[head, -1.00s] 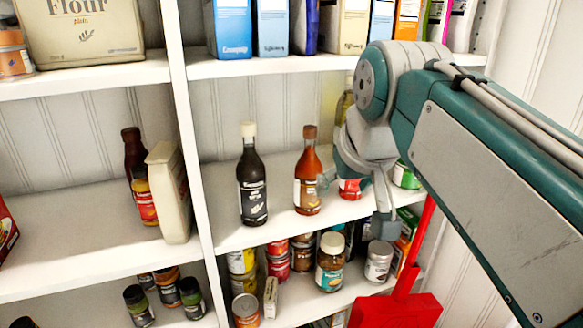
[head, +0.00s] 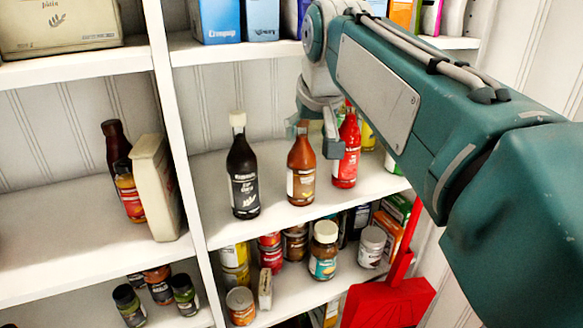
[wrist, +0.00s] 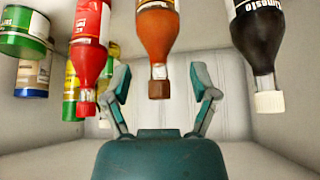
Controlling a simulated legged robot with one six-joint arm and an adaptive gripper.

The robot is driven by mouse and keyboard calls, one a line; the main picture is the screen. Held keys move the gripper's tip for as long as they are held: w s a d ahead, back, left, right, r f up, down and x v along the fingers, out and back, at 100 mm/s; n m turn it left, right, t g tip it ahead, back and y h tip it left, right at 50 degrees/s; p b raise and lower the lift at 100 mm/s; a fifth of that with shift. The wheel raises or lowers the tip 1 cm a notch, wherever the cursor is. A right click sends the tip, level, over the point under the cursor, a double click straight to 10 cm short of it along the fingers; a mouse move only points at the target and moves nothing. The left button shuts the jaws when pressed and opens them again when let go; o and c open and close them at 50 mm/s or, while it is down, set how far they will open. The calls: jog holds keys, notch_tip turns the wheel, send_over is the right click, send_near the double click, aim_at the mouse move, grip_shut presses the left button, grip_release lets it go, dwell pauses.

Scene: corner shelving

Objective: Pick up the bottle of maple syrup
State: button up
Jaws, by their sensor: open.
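An amber-brown bottle (head: 301,165) stands upright on the middle shelf, between a dark bottle (head: 242,172) and a red bottle (head: 346,157). It looks like the maple syrup, but its label is too small to read. My gripper (head: 318,137) is open at the height of its neck, and a finger covers part of its top in the head view. In the wrist view, where things appear upside down, the amber-brown bottle (wrist: 158,35) shows between the two spread fingers of my gripper (wrist: 159,80). I cannot tell whether a finger touches it.
The dark bottle (wrist: 256,45) and red bottle (wrist: 90,40) flank the fingers closely. The upper shelf (head: 270,52) with boxes is above. Jars and cans, including a white-lidded jar (head: 323,255), fill the lower shelf. A red dustpan (head: 390,303) stands at the lower right.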

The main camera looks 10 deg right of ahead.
aim_at(303, 132)
jog(key=w, duration=0.3)
jog(key=shift+f, duration=0.1)
jog(key=shift+x, duration=0.75)
jog(key=shift+w+d+f, duration=0.15)
jog(key=shift+w+f, duration=0.05)
jog(key=shift+f, duration=0.35)
grip_shut()
